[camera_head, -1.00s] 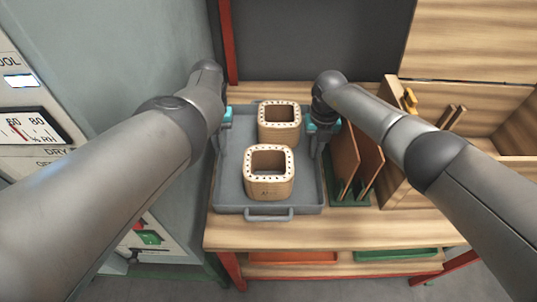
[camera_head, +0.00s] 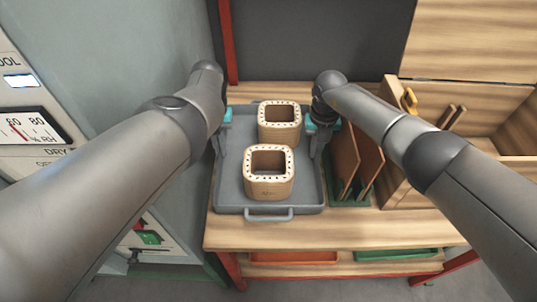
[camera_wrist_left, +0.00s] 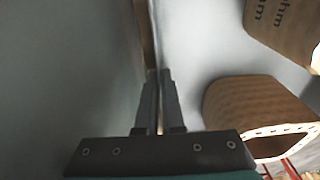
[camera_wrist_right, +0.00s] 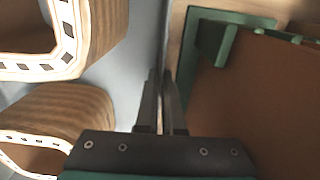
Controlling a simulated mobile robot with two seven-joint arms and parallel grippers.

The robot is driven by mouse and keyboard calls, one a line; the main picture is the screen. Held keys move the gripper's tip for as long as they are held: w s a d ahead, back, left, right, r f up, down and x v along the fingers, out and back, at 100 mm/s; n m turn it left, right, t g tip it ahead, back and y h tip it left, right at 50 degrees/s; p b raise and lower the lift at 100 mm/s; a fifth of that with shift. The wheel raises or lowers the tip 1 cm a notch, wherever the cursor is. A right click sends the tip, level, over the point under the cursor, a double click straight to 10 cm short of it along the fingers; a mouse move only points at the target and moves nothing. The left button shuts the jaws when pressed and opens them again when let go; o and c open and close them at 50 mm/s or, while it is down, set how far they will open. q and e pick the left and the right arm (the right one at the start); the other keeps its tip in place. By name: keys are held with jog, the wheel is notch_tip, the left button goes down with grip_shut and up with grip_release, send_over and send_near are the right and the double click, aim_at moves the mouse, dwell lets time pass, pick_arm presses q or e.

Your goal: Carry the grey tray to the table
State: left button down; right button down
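The grey tray (camera_head: 230,197) lies on the wooden table (camera_head: 330,233), with two square wooden coils standing in it, a rear coil (camera_head: 279,133) and a front coil (camera_head: 269,186). My left gripper (camera_head: 217,150) is at the tray's left side wall. In the left wrist view its fingers (camera_wrist_left: 158,100) are closed on the thin wall. My right gripper (camera_head: 317,150) is at the right side wall, and in the right wrist view its fingers (camera_wrist_right: 164,100) are closed on that wall. The tray looks level; whether its underside touches the table cannot be told.
A green rack with brown boards (camera_head: 349,165) stands close to the tray's right side. Wooden bins (camera_head: 480,110) are farther right. A grey cabinet with a dial (camera_head: 30,128) is at the left. Red and green trays (camera_head: 395,255) sit below the tabletop.

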pick_arm(q)
jog(key=shift+w+r, duration=0.1)
jog(key=shift+r, duration=0.05)
pick_arm(e)
jog(key=shift+w+r, duration=0.15)
jog(key=shift+r, duration=0.05)
pick_arm(q)
jog(key=shift+r, duration=0.1)
pick_arm(e)
jog(key=shift+r, duration=0.15)
